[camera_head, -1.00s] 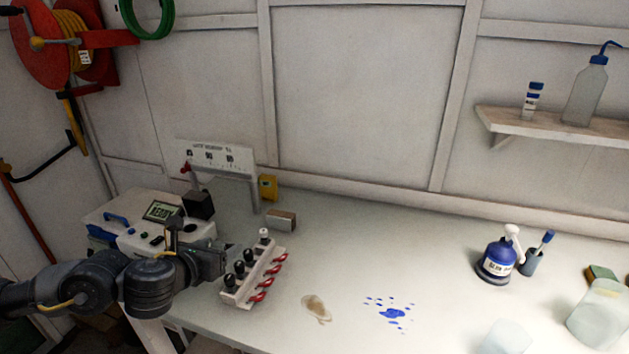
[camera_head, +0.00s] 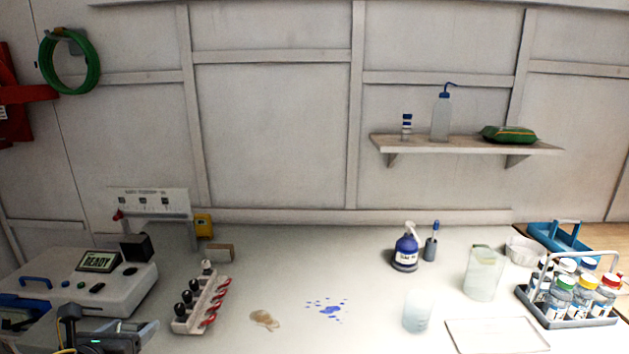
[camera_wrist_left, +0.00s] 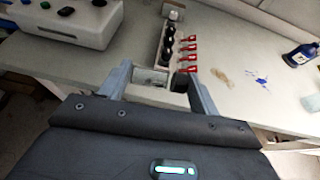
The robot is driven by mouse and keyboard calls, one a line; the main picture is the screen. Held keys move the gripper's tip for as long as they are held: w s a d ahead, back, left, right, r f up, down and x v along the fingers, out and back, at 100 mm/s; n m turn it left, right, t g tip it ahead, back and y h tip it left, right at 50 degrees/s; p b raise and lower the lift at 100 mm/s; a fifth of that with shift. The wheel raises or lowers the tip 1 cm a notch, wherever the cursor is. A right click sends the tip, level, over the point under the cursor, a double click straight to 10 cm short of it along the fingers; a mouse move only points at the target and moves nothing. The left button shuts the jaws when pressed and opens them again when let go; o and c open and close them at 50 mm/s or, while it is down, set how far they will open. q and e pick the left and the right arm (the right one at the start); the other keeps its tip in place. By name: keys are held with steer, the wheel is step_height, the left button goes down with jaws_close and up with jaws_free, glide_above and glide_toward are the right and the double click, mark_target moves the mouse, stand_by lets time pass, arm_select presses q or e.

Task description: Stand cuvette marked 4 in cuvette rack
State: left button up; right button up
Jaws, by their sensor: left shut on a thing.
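My left gripper (camera_head: 150,328) is at the lower left of the head view, left of and nearer than a pale block with black knobs and red levers (camera_head: 200,306). In the left wrist view, its fingers (camera_wrist_left: 162,88) are closed around a small pale piece (camera_wrist_left: 150,76), with a dark part beside it on the right. This looks like the cuvette, but its number cannot be read and the fingers hide part of it. The knobbed block also shows beyond the fingers (camera_wrist_left: 167,45). I cannot make out a cuvette rack for certain. My right gripper is not in view.
A white instrument (camera_head: 100,285) reading READY stands at the left. A brown stain (camera_head: 264,319) and blue drops (camera_head: 327,308) mark the bench's middle. A blue bottle (camera_head: 406,252), a beaker (camera_head: 483,275) and a bottle carrier (camera_head: 570,318) stand to the right.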

arm_select(q)
steer(key=d+m+h, duration=0.3)
steer(key=d+h, duration=0.1)
steer(key=d, duration=2)
steer(key=w+a+r+n+y, duration=0.35)
steer(key=w+a+r, duration=0.4)
steer(key=a, duration=0.45)
steer(key=s+d+f+m, duration=0.1)
steer(key=s+d+f, duration=0.1)
steer(key=f, duration=0.3)
steer(key=shift+s+d+f+h, duration=0.15)
steer(key=shift+d+h, duration=0.2)
steer(key=shift+d, duration=0.4)
steer(key=shift+m, duration=0.25)
